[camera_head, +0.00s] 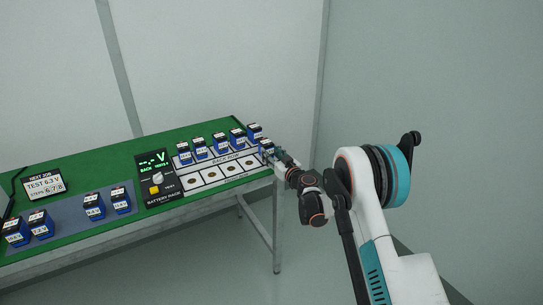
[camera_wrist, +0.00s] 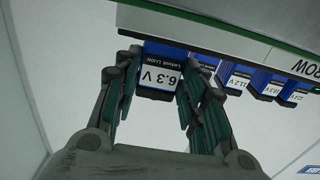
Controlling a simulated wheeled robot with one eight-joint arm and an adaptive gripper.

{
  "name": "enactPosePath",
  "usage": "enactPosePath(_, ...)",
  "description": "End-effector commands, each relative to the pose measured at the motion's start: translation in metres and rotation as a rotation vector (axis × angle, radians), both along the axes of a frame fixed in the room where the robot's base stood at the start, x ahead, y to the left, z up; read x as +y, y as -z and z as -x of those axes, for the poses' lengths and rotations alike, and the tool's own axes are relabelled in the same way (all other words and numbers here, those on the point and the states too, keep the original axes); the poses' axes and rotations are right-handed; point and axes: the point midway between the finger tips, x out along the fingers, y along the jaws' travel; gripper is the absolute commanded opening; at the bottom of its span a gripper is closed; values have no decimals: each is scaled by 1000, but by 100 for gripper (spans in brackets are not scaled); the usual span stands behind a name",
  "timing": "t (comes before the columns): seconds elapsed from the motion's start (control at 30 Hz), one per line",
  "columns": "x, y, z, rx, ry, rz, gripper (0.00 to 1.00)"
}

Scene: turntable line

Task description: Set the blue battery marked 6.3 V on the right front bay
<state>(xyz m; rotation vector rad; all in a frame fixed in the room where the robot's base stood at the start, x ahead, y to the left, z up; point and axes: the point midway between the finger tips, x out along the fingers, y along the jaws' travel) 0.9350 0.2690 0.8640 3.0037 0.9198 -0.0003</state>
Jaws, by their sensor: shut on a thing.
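My gripper (camera_wrist: 158,95) is shut on the blue battery marked 6.3 V (camera_wrist: 160,75), with a finger on each side. Its label reads upside down in the wrist view. In the head view my gripper (camera_head: 273,154) is at the right end of the battery rack (camera_head: 206,187), over the right end of the front row. The held battery is small there and partly hidden by the fingers. I cannot tell whether it touches the rack. The other front bays are bare white squares with round dots. The right front bay is covered by my gripper.
Several blue batteries (camera_head: 220,144) stand in the back row, the rightmost (camera_head: 254,131) close to my gripper. A meter panel (camera_head: 152,160) with a knob and yellow button is left of the rack. More batteries (camera_head: 93,206) and a sign reading TEST 6.3 V (camera_head: 44,187) are further left.

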Motion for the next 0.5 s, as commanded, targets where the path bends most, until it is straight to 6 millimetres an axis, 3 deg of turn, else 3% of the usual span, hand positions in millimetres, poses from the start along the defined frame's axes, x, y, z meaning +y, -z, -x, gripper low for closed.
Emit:
enactPosePath(0.13,0,2,0,0,0,0,3)
enactPosePath(0.17,0,3,0,0,0,0,40)
enactPosePath(0.23,0,2,0,0,0,0,56)
enactPosePath(0.5,0,2,0,0,0,0,58)
